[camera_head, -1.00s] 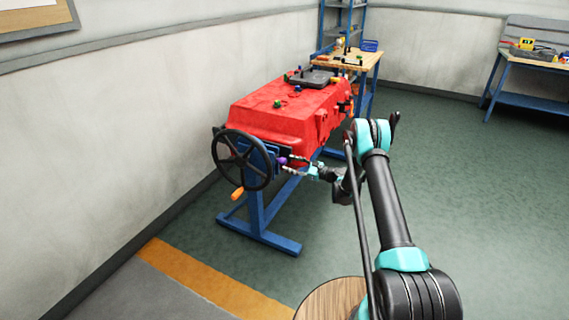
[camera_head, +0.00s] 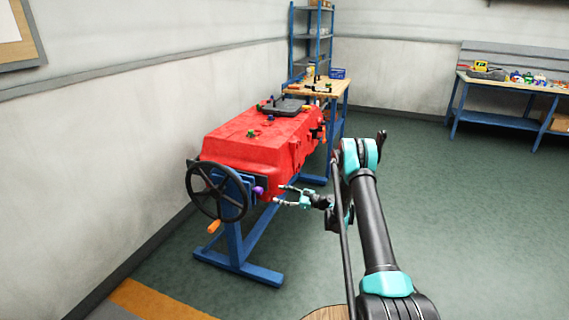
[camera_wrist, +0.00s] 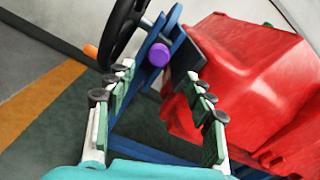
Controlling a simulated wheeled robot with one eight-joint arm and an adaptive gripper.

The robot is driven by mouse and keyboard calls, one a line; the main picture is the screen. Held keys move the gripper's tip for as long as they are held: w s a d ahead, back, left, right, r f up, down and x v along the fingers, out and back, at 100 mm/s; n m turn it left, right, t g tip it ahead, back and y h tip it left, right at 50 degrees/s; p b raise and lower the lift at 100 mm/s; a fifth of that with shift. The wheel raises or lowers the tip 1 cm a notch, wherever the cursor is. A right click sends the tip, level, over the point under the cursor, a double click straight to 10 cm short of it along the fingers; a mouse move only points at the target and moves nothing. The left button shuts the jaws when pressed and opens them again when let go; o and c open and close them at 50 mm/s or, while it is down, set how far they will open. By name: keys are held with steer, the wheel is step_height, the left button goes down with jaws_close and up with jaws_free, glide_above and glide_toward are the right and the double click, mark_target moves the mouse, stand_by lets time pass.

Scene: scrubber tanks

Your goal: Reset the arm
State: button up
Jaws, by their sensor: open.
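My gripper (camera_head: 281,195) is open and empty in the head view, just right of the wheel end of the red tank (camera_head: 250,145). My arm reaches out from the lower right. In the wrist view the two fingers of my gripper (camera_wrist: 160,97) stand wide apart with nothing between them. Beyond them show a purple knob (camera_wrist: 158,54), part of the black handwheel (camera_wrist: 124,28) and the red tank (camera_wrist: 250,65). In the head view the purple knob (camera_head: 258,191) sits close to the left of my fingertips, apart from them as far as I can tell.
The red tank rests on a blue stand (camera_head: 236,262). The handwheel (camera_head: 217,190) has an orange handle (camera_head: 214,227). A wooden-topped table (camera_head: 318,87) and blue shelf stand behind it. A cluttered workbench (camera_head: 515,86) is at the back right. The green floor (camera_head: 450,200) on the right is clear.

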steer(key=s+d+r+n+g+h, duration=0.1)
steer(key=s+d+r+n+h, duration=0.35)
steer(key=s+r, duration=0.4)
steer(key=s+d+r+n+h, duration=0.3)
steer(key=s+r+n+h, duration=0.15)
steer(key=s+r, duration=0.4)
steer(key=s+d+f+n+h, duration=0.1)
steer(key=s+d, duration=0.4)
steer(key=s, duration=0.5)
steer(key=s+d+f+n+h, duration=0.1)
steer(key=s+d+n+h, duration=0.3)
steer(key=s, duration=0.6)
steer(key=s+d+f+n+h, duration=0.1)
steer(key=s+d+n, duration=0.3)
steer(key=s, duration=0.6)
steer(key=shift+s+d+g+h, duration=0.3)
steer(key=shift+d+g+h, duration=0.1)
steer(key=shift+d+h, duration=0.5)
steer(key=shift+c, duration=0.5)
